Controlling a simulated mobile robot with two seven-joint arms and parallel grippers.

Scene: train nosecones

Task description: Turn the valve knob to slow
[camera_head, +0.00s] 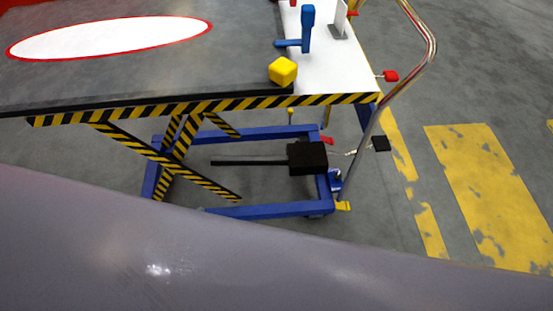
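No part that I can surely call the valve knob shows, and no "slow" mark can be read. Small knob-like parts sit at the right end of a lift table (225,75): a red one (391,76) beside the metal handle bar, a black pedal-like one (381,144) lower down, and a yellow one (344,206) at the base. A blue upright lever-like piece (307,28) stands on the white part of the tabletop. Neither of my grippers is in view.
A bent metal handle bar (432,55) rises at the table's right end. A large smooth grey-purple surface (200,250) fills the foreground. Floor with worn yellow markings (490,190) is clear on the right.

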